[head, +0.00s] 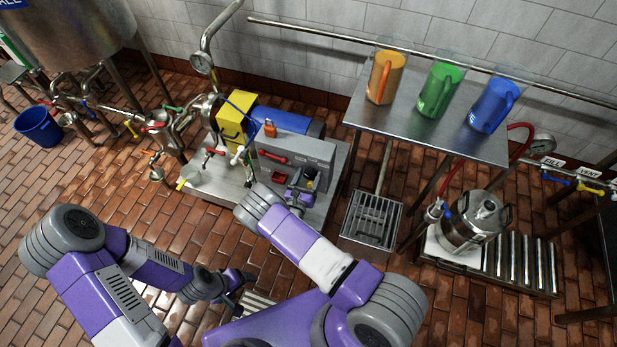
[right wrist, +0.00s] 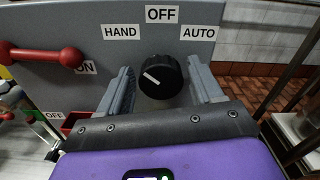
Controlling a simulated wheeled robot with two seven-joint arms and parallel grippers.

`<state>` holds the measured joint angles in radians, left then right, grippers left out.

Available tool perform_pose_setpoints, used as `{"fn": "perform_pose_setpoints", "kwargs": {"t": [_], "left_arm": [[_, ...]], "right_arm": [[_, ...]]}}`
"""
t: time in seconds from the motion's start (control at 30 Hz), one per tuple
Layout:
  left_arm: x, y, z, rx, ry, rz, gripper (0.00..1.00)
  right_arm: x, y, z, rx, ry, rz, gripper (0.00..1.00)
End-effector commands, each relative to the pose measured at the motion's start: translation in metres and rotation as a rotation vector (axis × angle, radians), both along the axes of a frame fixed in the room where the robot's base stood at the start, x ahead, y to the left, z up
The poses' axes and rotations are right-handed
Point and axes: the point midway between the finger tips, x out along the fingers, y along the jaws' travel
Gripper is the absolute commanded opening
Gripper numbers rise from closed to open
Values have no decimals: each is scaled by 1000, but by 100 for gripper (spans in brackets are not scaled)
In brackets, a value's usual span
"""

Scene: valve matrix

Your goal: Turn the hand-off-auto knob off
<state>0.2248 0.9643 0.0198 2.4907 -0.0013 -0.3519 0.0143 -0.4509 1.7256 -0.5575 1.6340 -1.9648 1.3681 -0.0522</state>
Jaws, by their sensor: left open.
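The hand-off-auto knob (right wrist: 160,76) is round and black on a grey panel (right wrist: 60,20) in the right wrist view. Its white pointer line slants up and left, toward the HAND label (right wrist: 121,32). The OFF label (right wrist: 163,14) is above the knob and the AUTO label (right wrist: 199,33) is at its upper right. My right gripper (right wrist: 164,88) is open, with one finger on each side of the knob and visible gaps between. In the head view my right gripper (head: 302,192) is at the grey control box (head: 298,152). My left gripper (head: 240,283) is open and empty, low over the floor.
A red-handled lever (right wrist: 42,55) beside an ON label is left of the knob. A steel table (head: 430,125) with orange, green and blue pitchers stands at right. A steel keg (head: 475,222) is below it. A yellow box (head: 235,120) stands left of the control box.

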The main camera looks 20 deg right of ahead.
Motion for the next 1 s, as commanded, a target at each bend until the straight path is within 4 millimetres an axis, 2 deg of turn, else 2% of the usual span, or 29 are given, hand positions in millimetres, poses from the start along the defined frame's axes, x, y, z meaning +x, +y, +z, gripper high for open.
{"fn": "perform_pose_setpoints", "kwargs": {"t": [0.03, 0.2, 0.3, 0.67, 1.0], "left_arm": [[0, 0, 0, 0, 0, 0, 75], [0, 0, 0, 0, 0, 0, 75], [0, 0, 0, 0, 0, 0, 75], [0, 0, 1, 0, 0, 0, 75], [0, 0, 6, 0, 0, 0, 75]], "right_arm": [[0, 0, 0, 0, 0, 0, 57], [0, 0, 0, 0, 0, 0, 31], [0, 0, 0, 0, 0, 0, 19], [0, 0, 1, 55, -50, 0, 19], [-1, -1, 1, 251, -222, 1, 19]]}}
